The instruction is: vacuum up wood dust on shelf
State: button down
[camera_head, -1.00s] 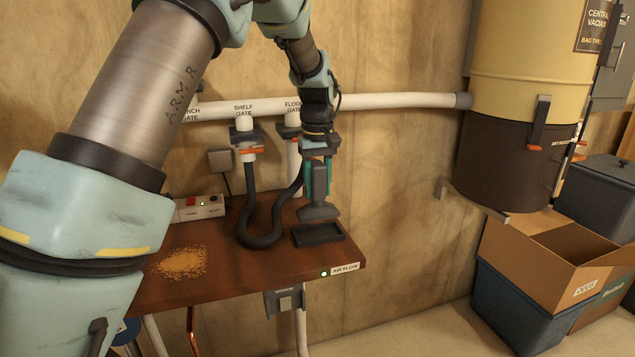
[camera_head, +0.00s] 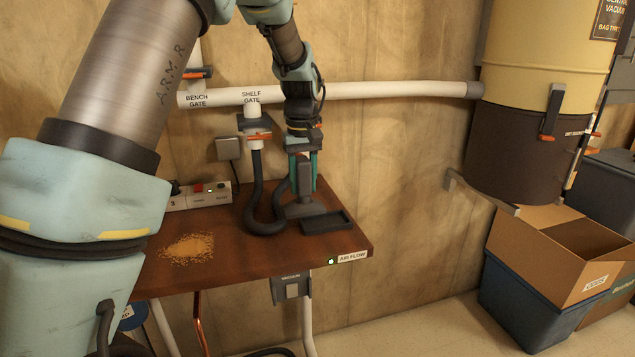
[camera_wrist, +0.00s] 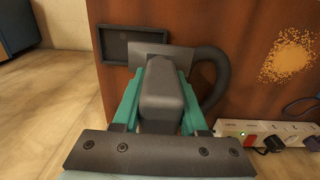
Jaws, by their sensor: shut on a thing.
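The wood dust (camera_head: 188,248) is a tan patch on the left part of the brown shelf (camera_head: 240,265). It shows at the upper right of the wrist view (camera_wrist: 289,56). My gripper (camera_head: 303,178) has teal fingers and is shut on the grey vacuum nozzle (camera_wrist: 160,98). The nozzle's wide head (camera_head: 305,208) is over the shelf, beside the black tray (camera_head: 327,223); I cannot tell whether it touches the shelf. A dark hose (camera_head: 257,190) loops from the nozzle up to the shelf gate (camera_head: 255,125). The air flow light (camera_head: 331,261) on the shelf edge glows.
A power strip (camera_head: 200,195) lies at the shelf's back left. A white pipe (camera_head: 380,91) runs along the wall to the vacuum drum (camera_head: 530,140). The shelf between dust and hose is clear.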

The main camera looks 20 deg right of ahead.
jog(key=w+a, duration=0.3)
jog(key=a, duration=1)
jog(key=w+a, duration=0.2)
jog(key=a, duration=1.1)
jog(key=shift+w+a+f+b, duration=0.2)
jog(key=shift+w+b, duration=0.1)
jog(key=shift+w, duration=0.1)
jog(key=shift+f, duration=0.1)
jog(key=shift+f+b, duration=0.85)
jog(key=shift+f, duration=0.65)
jog(key=shift+s, duration=0.15)
jog(key=shift+s+a, duration=0.25)
jog(key=shift+s, duration=1.7)
jog(key=shift+s+a, duration=0.2)
jog(key=shift+s, duration=1.75)
jog(key=shift+r, duration=0.1)
